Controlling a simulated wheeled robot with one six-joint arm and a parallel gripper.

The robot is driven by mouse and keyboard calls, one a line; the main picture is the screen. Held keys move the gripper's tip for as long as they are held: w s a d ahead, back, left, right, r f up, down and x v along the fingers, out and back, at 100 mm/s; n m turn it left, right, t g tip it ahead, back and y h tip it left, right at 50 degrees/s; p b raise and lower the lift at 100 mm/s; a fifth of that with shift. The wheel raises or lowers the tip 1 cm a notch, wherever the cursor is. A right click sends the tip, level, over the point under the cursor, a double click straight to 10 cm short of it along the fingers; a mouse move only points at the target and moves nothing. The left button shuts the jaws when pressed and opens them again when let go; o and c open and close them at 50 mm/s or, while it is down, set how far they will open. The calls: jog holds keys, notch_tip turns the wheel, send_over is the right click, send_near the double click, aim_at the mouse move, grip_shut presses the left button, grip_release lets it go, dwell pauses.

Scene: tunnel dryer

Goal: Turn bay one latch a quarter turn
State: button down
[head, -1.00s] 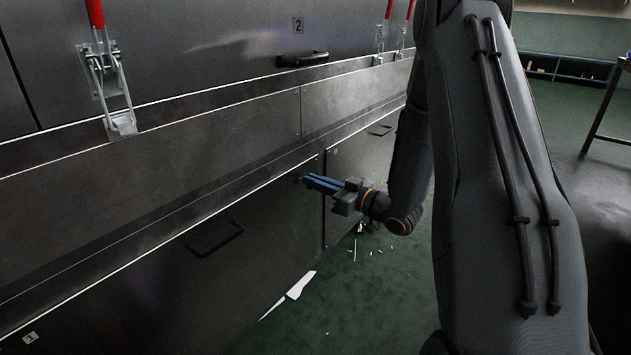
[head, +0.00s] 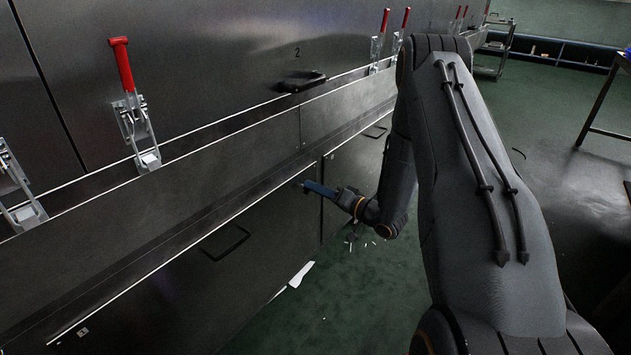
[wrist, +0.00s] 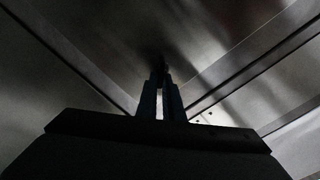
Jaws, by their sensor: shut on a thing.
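The bay one latch is a small dark knob (head: 302,185) near the upper right corner of the lower panel (head: 160,300). My gripper (head: 308,186) reaches it from the right, its blue fingers end-on to the panel and shut on the latch. The fingers hide most of the latch in the head view. In the wrist view my gripper (wrist: 160,90) points at the panel with its fingers close together. A dark shape at their tips is too dim to make out, so the latch's angle cannot be told.
Above are red-handled toggle clamps (head: 121,62) and another black handle (head: 302,82). A table (head: 606,105) stands at the right.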

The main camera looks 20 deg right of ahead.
jog(key=shift+d+f+m+p, duration=0.15)
jog(key=shift+m+p, duration=0.9)
jog(key=shift+m, duration=0.85)
jog(key=shift+a+f+m+p, duration=0.15)
jog(key=shift+m+p, duration=0.85)
jog(key=shift+m, duration=0.9)
jog(key=shift+w+d+m, duration=0.1)
jog(key=shift+d+m, duration=0.05)
jog(key=shift+m, duration=0.15)
jog(key=c, duration=1.9)
grip_release()
jog(key=p+v, duration=0.1)
jog(key=v, duration=0.6)
jog(key=shift+s+d, duration=0.2)
jog(key=shift+s, duration=0.15)
